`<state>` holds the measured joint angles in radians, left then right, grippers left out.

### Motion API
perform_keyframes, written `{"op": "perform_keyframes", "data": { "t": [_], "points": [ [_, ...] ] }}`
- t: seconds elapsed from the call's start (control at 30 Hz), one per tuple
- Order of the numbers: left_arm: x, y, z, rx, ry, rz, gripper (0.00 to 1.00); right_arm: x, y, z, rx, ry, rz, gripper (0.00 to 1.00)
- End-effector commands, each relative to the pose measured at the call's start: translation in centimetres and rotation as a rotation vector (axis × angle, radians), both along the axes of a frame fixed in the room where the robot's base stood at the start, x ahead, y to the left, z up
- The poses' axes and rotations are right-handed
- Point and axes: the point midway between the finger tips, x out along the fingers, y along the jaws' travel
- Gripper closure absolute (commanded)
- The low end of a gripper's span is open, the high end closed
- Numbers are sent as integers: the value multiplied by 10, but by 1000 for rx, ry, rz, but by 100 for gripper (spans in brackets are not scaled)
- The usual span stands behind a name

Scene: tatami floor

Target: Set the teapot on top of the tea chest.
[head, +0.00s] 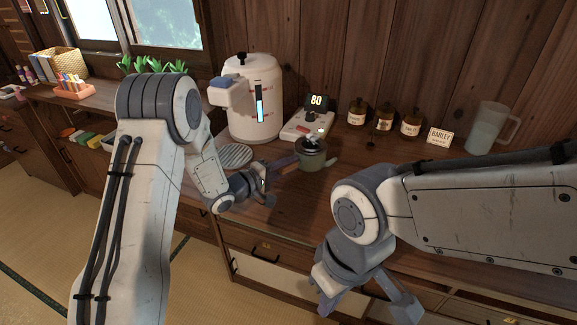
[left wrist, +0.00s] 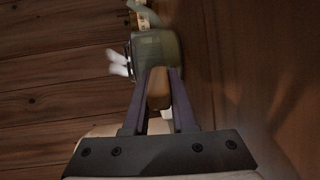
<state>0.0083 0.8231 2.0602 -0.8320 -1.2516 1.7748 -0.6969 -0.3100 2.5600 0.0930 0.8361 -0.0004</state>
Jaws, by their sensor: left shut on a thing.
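The teapot (head: 313,153) is a squat grey-green pot with a dark lid, right of the white urn in the head view. Its body also shows in the left wrist view (left wrist: 158,48). My left gripper (head: 287,163) is shut on its brown side handle (left wrist: 158,88). Whether the pot touches the worktop or hangs just above it, I cannot tell. My right gripper (head: 363,300) is open and empty, low in front of the drawers. I cannot make out for certain which piece is the tea chest.
The wooden worktop (head: 385,182) carries a white urn (head: 250,105), a device reading 80 (head: 308,122), several brown jars (head: 383,117), a BARLEY card (head: 437,136) and a clear pitcher (head: 490,127). A round slatted tray (head: 236,156) lies left of the teapot. Drawers are below.

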Motion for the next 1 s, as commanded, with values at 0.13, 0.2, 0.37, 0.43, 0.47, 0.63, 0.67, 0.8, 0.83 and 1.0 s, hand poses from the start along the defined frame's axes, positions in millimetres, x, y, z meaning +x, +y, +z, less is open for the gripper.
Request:
{"op": "perform_keyframes", "data": {
  "t": [0.13,0.2,0.37,0.43,0.47,0.63,0.67,0.8,0.83,1.0],
  "points": [
    [1,0,3,-3,-9,0,100,0,0,0,0,0,0,100],
    [1,0,3,-3,-8,0,100,0,0,0,0,0,0,100],
    [0,0,-2,-1,-4,0,68,0,0,-1,0,0,0,100],
    [0,0,-2,-1,-4,0,45,0,0,-1,0,0,0,100],
    [0,0,-2,0,-3,0,45,0,0,-1,0,0,0,100],
    [0,0,-2,0,-3,0,45,0,0,-1,0,0,0,100],
    [0,0,-2,0,-3,0,45,0,0,-1,0,0,0,100],
    [0,0,3,0,-4,0,45,0,0,1,0,0,0,100],
    [-1,2,2,0,-1,1,45,0,0,1,0,0,0,100],
    [-21,22,6,0,-1,4,45,0,0,1,0,0,0,100]
  ]
}}
